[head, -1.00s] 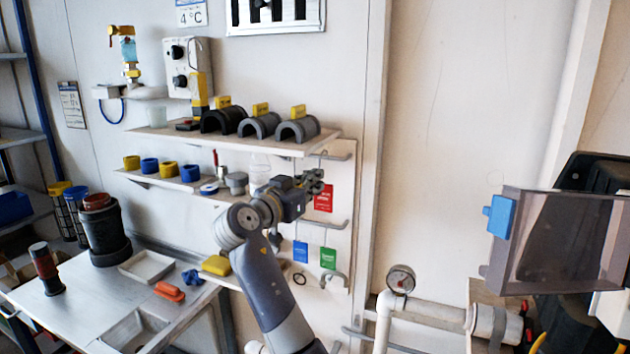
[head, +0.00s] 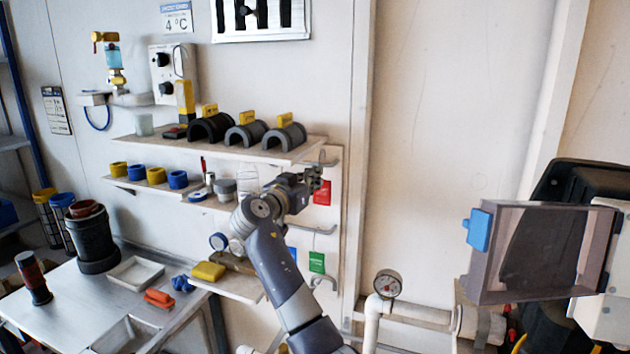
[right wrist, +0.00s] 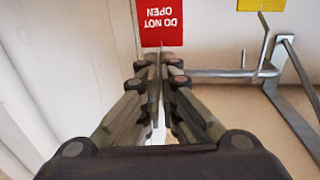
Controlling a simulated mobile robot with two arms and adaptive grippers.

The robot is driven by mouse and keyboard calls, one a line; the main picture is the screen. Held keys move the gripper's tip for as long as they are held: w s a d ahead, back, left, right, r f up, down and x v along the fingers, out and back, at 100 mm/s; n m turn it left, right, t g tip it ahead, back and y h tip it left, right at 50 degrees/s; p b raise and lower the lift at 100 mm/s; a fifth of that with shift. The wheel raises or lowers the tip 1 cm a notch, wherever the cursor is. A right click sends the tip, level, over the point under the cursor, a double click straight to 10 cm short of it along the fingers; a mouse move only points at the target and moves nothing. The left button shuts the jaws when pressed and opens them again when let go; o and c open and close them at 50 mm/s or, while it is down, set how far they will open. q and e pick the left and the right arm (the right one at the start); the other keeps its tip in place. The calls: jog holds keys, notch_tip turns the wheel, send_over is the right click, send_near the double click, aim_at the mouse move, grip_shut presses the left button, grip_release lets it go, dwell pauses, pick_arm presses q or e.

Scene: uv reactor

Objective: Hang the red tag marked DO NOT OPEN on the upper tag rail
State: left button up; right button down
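The red DO NOT OPEN tag (head: 322,192) hangs from the tips of my right gripper (head: 314,179) in the head view. In the right wrist view, the tag (right wrist: 161,22) appears upside down just beyond the closed fingertips (right wrist: 158,62). My right gripper is shut on the tag's top end, though the exact grip is hard to see. The upper tag rail (head: 325,162) sticks out from the wall panel just above the gripper and tag. A metal rail (right wrist: 215,75) lies right of the fingers in the right wrist view. My left gripper is out of view.
A lower rail (head: 318,230) carries a green tag (head: 317,262) and a blue tag (head: 292,254), partly hidden by my arm. A shelf (head: 222,146) with grey half-pipe pieces stands left of the upper rail.

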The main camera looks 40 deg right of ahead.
jog(key=f+b, duration=0.3)
jog(key=shift+w+d, duration=0.1)
jog(key=shift+d, duration=0.2)
jog(key=c, duration=2.3)
grip_release()
jog(key=shift+a, duration=0.1)
jog(key=o, duration=0.4)
jog(key=shift+r, duration=0.1)
